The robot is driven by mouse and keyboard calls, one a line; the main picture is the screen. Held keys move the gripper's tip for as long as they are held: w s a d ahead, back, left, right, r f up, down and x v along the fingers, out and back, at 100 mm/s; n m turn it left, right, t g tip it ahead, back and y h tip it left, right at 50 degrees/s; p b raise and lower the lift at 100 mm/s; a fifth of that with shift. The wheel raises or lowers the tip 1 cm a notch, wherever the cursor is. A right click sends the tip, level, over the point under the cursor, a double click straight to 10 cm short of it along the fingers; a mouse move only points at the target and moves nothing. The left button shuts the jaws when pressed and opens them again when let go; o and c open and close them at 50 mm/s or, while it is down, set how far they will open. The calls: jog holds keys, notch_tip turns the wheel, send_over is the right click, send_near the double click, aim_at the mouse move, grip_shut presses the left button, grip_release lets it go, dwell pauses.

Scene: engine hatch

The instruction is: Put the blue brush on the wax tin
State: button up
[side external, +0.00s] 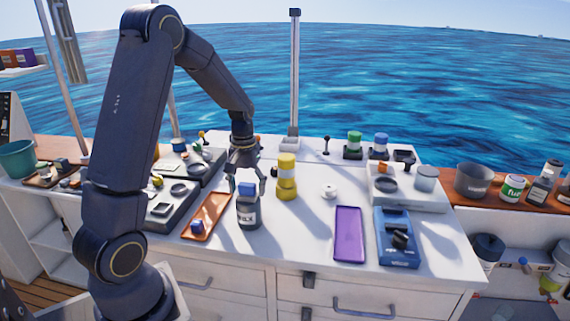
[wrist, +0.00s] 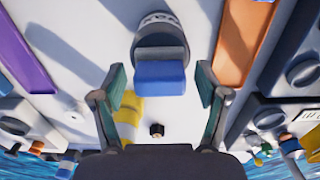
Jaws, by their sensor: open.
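The blue brush (side external: 247,189), a small blue block, sits on top of the dark wax tin (side external: 248,212), which stands upright on the white counter and has a pale label. In the wrist view the brush (wrist: 160,78) shows in front of the tin (wrist: 160,30), its underside hidden. My gripper (side external: 247,182) points down just above the tin. Its fingers are open, one on each side of the brush, with visible gaps in the wrist view (wrist: 159,82).
An orange tray (side external: 213,212) with a small blue item (side external: 197,227) lies to the left. A yellow container (side external: 286,178) stands close behind on the right. A purple tray (side external: 349,235) and a blue tray (side external: 397,252) lie further right, with clear counter between.

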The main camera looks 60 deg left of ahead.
aim_at(247, 183)
notch_tip(247, 183, up, 12)
jog(key=s+d+r+m+t, duration=0.2)
jog(key=s+d+m, duration=0.2)
jog(key=d, duration=0.6)
jog(key=s+d+r+m+t, duration=0.2)
jog(key=s+d+m, duration=0.3)
jog(key=s+d, duration=0.4)
jog(key=shift+d+t, duration=0.4)
jog(key=shift+t, duration=0.4)
